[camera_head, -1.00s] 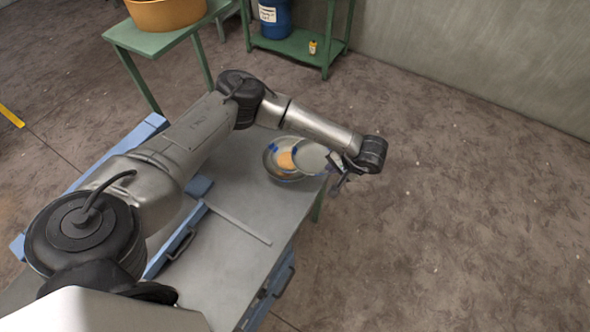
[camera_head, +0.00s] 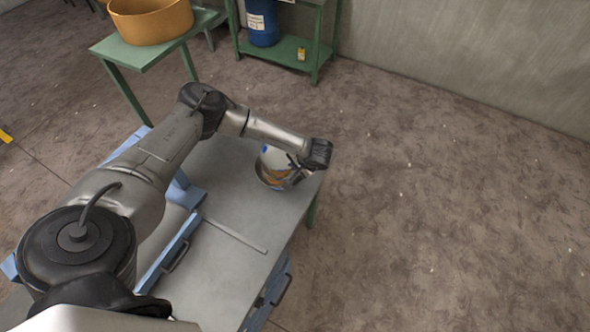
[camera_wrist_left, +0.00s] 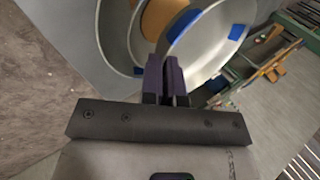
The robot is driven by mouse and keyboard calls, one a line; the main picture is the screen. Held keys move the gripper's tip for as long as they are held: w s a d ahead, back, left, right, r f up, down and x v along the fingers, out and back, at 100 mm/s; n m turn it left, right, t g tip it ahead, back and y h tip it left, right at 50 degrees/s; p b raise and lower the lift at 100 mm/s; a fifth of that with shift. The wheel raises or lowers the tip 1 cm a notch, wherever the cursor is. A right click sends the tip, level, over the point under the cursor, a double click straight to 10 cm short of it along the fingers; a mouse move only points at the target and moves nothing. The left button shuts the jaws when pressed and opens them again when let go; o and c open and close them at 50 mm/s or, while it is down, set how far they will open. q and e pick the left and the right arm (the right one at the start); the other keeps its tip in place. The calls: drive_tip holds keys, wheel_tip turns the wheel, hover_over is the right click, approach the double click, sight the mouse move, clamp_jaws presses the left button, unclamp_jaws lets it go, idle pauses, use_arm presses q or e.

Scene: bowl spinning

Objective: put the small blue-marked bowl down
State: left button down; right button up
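The small blue-marked bowl (camera_head: 269,154) is grey with blue patches and stands steeply tilted at the far end of the table. In the left wrist view it (camera_wrist_left: 204,45) is at the upper middle, its rim between the fingers. My left gripper (camera_head: 296,167) is shut on this rim, and its dark purple fingers also show in the left wrist view (camera_wrist_left: 166,82). A larger grey bowl (camera_wrist_left: 113,38) sits beside and partly under it. Something orange (camera_wrist_left: 160,17) shows inside the larger bowl. Whether the two bowls touch I cannot tell. My right gripper is out of view.
The grey table (camera_head: 235,215) has a thin bar (camera_head: 236,237) lying on it and free room in its middle. Blue frames with handles stand along its sides. A green table with an orange tub (camera_head: 150,22) and a green shelf with a blue barrel (camera_head: 262,24) stand behind.

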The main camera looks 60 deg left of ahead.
use_arm(q)
wheel_tip(320, 180, down, 4)
drive_tip(key=shift+r, duration=0.1)
idle(0.4)
drive_tip(key=shift+f, duration=0.2)
drive_tip(key=c, duration=1.4)
unclamp_jaws()
drive_tip(key=shift+o, duration=0.2)
